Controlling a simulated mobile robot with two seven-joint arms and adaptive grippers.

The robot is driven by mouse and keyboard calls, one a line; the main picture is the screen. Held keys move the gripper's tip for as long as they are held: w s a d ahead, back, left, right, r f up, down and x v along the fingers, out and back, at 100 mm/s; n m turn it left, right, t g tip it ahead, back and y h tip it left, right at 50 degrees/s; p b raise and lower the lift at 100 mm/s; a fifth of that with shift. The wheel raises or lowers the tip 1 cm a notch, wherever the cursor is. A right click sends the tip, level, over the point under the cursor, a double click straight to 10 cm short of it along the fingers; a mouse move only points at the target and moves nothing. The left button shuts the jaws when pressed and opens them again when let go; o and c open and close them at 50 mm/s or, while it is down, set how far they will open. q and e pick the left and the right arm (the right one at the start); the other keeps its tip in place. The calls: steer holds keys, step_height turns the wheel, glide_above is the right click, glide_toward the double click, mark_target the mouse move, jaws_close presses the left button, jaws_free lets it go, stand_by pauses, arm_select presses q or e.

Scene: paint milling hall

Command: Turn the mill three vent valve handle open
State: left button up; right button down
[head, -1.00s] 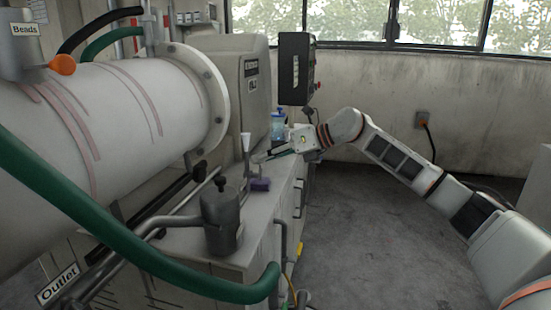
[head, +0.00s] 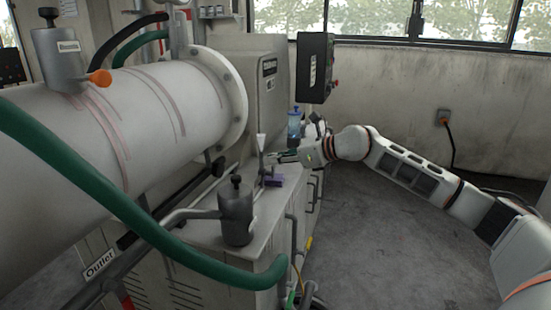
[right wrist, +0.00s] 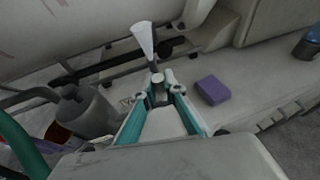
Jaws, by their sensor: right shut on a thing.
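In the right wrist view my teal-sided fingers (right wrist: 159,92) are shut around the grey metal fitting (right wrist: 158,80) below the white part. How far the fingertips overlap it is partly hidden. My left gripper is not in view.
The white mill drum (head: 150,110) lies to the left, with a green hose (head: 120,205) across the front. A grey pot (head: 236,212) stands nearby. A purple block (right wrist: 213,90) lies beside my fingers. A blue-capped bottle (head: 294,125) stands behind. The floor at right is clear.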

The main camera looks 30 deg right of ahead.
steer(key=c, duration=2.1)
jaws_free()
steer(key=v, duration=1.2)
steer(key=shift+f, duration=0.1)
